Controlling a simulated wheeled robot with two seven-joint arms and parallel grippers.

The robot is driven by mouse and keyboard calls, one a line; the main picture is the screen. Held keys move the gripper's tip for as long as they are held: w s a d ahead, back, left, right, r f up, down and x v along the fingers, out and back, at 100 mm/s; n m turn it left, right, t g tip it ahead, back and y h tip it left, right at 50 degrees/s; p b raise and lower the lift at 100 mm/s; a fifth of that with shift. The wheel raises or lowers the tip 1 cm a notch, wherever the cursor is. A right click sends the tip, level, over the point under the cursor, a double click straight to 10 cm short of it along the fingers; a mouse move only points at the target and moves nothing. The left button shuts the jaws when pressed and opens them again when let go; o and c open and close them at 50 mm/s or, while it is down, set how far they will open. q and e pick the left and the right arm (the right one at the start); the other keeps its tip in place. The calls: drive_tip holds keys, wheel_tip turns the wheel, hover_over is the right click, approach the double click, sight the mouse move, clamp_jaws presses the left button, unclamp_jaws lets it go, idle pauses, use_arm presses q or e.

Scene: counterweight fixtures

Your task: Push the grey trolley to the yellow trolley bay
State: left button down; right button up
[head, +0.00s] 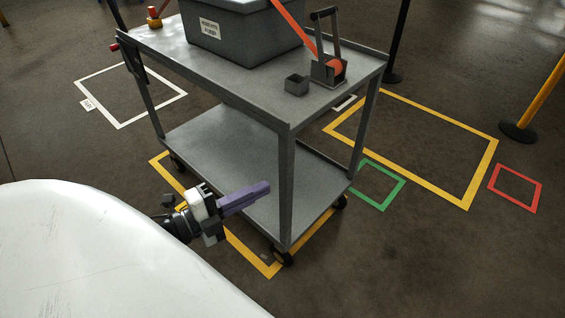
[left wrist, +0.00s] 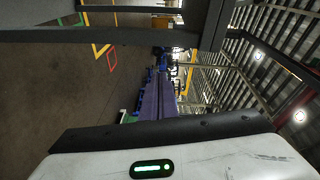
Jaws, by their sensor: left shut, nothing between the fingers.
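The grey trolley (head: 245,85) stands upright on wheels in the middle of the head view, with a top and a lower shelf. It stands over a yellow floor outline (head: 240,249), partly hidden beneath it. A second yellow outline (head: 483,165), empty where visible, lies to the trolley's right. My left gripper (head: 263,187), with purple fingers, is shut and empty at the trolley's near side, overlapping the lower shelf in the picture. I cannot tell whether it touches the trolley. Its fingers also show in the left wrist view (left wrist: 160,98). My right gripper is not in view.
Green (head: 396,192), red (head: 534,205) and white (head: 118,127) outlines mark the floor. Posts stand at the right, one with a black base (head: 517,132).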

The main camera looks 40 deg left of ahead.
sight(282, 165)
use_arm(q)
drive_tip(key=w+m, duration=0.1)
drive_tip(key=w, duration=0.2)
drive_tip(key=w+m+h+b, duration=0.1)
drive_tip(key=w, duration=0.2)
drive_tip(key=w+d+r+m+h, duration=0.1)
drive_tip(key=w, duration=0.2)
drive_tip(key=shift+m, duration=0.3)
drive_tip(key=shift+w+a+r, duration=0.1)
drive_tip(key=shift+a, duration=0.4)
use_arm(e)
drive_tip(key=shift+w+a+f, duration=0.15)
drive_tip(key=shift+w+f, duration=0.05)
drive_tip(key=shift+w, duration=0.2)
use_arm(q)
drive_tip(key=shift+b, duration=0.3)
